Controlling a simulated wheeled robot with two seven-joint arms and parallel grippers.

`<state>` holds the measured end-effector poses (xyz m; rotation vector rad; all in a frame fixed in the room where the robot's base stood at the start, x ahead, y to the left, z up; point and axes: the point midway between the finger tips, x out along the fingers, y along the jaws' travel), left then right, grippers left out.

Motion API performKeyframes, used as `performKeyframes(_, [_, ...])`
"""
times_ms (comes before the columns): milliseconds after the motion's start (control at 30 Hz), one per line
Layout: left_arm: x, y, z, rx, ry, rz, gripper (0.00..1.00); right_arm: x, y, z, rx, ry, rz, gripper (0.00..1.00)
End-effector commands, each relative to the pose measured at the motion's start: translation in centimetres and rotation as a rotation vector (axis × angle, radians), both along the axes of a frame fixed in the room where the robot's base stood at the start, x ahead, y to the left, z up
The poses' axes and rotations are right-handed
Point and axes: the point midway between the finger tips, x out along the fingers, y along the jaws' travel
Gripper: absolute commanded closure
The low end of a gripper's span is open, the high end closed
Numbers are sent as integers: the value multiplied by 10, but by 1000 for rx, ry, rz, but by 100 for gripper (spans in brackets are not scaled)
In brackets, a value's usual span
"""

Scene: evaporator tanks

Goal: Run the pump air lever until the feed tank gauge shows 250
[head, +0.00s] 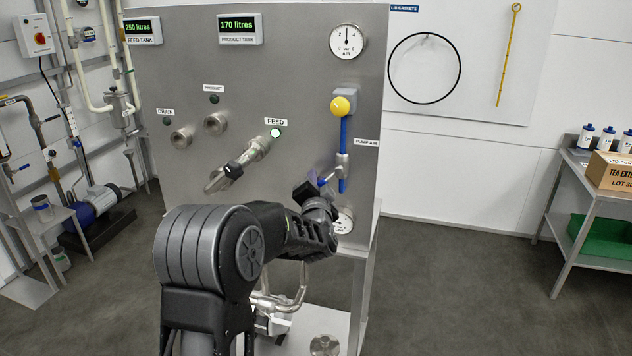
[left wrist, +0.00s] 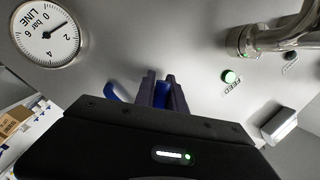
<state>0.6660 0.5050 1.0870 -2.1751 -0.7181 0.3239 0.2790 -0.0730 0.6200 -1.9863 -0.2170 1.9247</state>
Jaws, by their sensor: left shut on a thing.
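The feed tank gauge (head: 139,31) is a green digital display at the upper left of the steel panel and reads 250 litres. The pump air lever (head: 327,180) is a small blue handle at the valve on the blue air pipe, slanting down to the left. My left gripper (head: 312,190) is at this lever, its dark fingers shut on it and partly covering it. In the left wrist view, blue of the lever (left wrist: 160,95) shows between the fingers. My right gripper is not in view.
The product tank display (head: 240,29) reads 170 litres. The feed lamp (head: 276,133) is lit. A yellow knob (head: 341,106) sits above the lever and the line gauge (head: 343,220) below it. The feed coupling (head: 238,168) sticks out left of my gripper.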

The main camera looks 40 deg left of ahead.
Motion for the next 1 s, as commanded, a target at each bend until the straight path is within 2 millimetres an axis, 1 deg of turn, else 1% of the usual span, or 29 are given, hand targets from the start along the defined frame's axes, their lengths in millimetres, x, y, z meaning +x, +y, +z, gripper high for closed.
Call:
performKeyframes(267, [-1,4,9,121,43,-1,100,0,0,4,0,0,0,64])
performKeyframes(800, [-4,12,38,514,179,-1,100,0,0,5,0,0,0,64])
performKeyframes(1000, [-4,12,46,610,213,0,100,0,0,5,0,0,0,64])
